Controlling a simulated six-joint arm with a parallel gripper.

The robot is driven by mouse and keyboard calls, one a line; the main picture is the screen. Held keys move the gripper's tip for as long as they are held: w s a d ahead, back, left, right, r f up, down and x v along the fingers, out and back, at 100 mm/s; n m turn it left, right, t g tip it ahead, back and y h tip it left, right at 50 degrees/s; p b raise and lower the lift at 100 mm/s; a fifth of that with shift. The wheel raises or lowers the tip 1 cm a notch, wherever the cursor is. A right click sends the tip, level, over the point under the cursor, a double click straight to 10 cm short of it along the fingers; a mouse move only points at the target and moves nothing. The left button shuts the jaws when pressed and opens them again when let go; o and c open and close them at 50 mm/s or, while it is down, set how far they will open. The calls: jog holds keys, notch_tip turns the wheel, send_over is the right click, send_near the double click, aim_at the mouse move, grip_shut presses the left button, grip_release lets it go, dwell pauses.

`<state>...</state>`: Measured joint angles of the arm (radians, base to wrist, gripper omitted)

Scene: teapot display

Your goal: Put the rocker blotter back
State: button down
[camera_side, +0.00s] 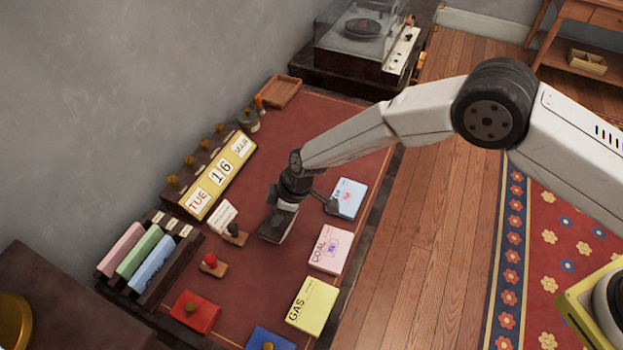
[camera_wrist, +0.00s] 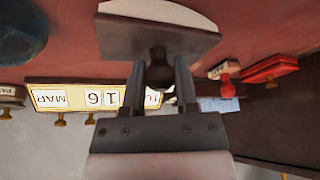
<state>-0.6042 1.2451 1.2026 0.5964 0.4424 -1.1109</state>
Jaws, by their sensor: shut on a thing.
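The rocker blotter (camera_wrist: 125,38) is a dark grey-brown block with a round knob and a pale curved underside. In the wrist view my gripper (camera_wrist: 160,72) is shut on its knob, one finger on each side. In the side view my gripper (camera_side: 284,204) points down over the middle of the red desk top, with the blotter (camera_side: 276,227) beneath it. Whether the blotter touches the desk is hard to tell.
A yellow calendar (camera_side: 219,175) stands left of my gripper. Stamps, including a red-knobbed one (camera_side: 210,262), and a file rack (camera_side: 150,255) lie lower left. Blue, pink (camera_side: 330,250) and yellow card stacks line the right edge. A wooden tray (camera_side: 279,92) sits at the back; the red surface before it is clear.

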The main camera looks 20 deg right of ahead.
jog(key=shift+f, duration=0.2)
jog(key=shift+c, duration=1.8)
grip_release()
jog(key=shift+r, duration=0.15)
jog(key=v, duration=1.2)
